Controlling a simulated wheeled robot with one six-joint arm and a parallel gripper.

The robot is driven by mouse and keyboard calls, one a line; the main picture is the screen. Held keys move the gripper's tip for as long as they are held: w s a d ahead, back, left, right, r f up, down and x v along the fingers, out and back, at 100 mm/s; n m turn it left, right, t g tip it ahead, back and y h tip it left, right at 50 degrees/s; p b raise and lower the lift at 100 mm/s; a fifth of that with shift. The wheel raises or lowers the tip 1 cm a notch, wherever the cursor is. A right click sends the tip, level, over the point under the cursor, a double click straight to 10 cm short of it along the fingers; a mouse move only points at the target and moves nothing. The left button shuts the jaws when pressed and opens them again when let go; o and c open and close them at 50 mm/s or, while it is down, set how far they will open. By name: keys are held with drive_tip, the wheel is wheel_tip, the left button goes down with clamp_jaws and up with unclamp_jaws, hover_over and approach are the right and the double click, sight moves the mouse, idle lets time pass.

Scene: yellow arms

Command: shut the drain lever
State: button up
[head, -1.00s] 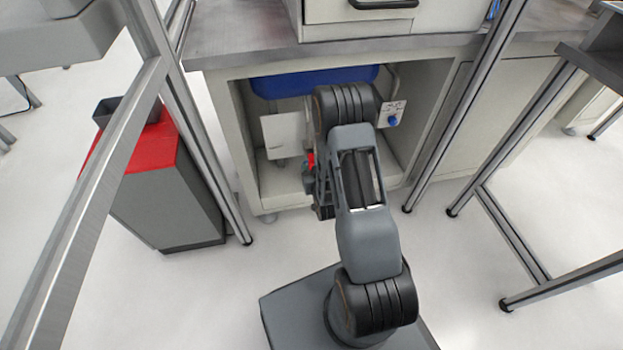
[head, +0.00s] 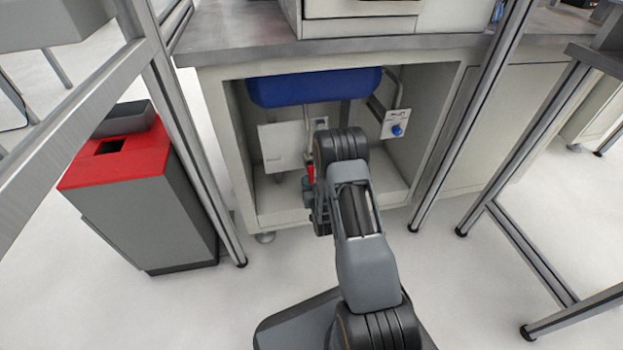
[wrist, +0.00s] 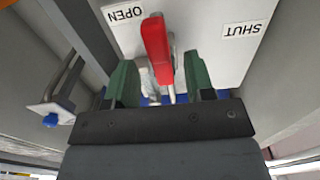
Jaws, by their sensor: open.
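The red drain lever (wrist: 157,42) is in the wrist view, nearer the OPEN label (wrist: 124,13) than the SHUT label (wrist: 245,30). Both labels appear upside down. The lever also shows as a small red patch in the head view (head: 310,172), beside my arm. My gripper (wrist: 160,80) is open. In the head view my arm hides most of the gripper.
The lever is inside an open cabinet under a bench (head: 230,42), below a blue basin (head: 315,86). A panel with a blue knob (head: 397,130) is at the right inside.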

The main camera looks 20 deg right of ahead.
sight(312, 178)
drive_tip(key=shift+w+d+b, duration=0.15)
drive_tip(key=shift+w+b, duration=0.05)
drive_tip(key=shift+w, duration=0.6)
drive_tip(key=shift+w+d+b, duration=0.15)
drive_tip(key=shift+w+b, duration=0.05)
drive_tip(key=shift+w, duration=0.6)
clamp_jaws()
